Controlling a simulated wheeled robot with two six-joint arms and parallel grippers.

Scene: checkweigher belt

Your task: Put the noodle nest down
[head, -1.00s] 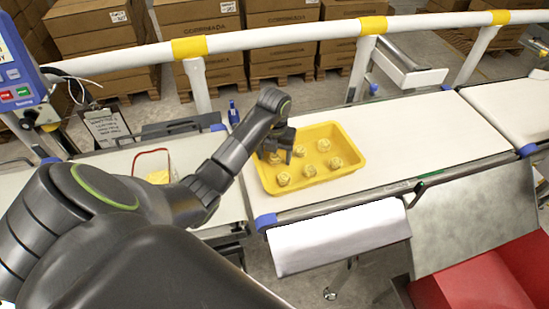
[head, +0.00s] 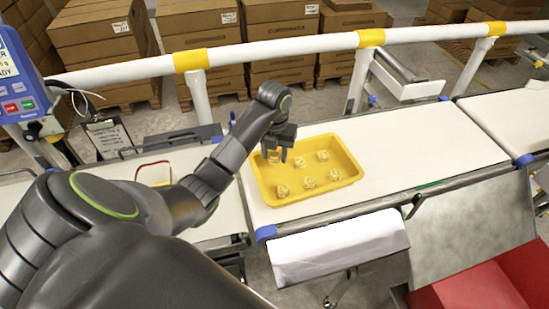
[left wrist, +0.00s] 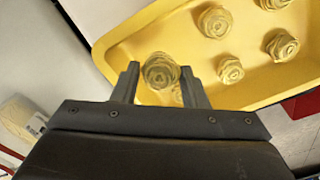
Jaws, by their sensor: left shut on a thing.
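My left gripper (head: 276,153) is over the far left part of the yellow tray (head: 262,198), its fingers pointing down. In the left wrist view, the gripper (left wrist: 160,84) has a noodle nest (left wrist: 160,70) between its two fingers and is shut on it. This pale yellow coiled nest also shows between the fingers in the head view (head: 274,157). Whether it touches the tray floor I cannot tell. My right gripper is not in view.
The tray stands on a white belt (head: 420,140) with free room to its right. A white rail (head: 265,41) runs behind. A blue display unit (head: 18,75) is at the far left. A red bin (head: 480,293) is at the lower right.

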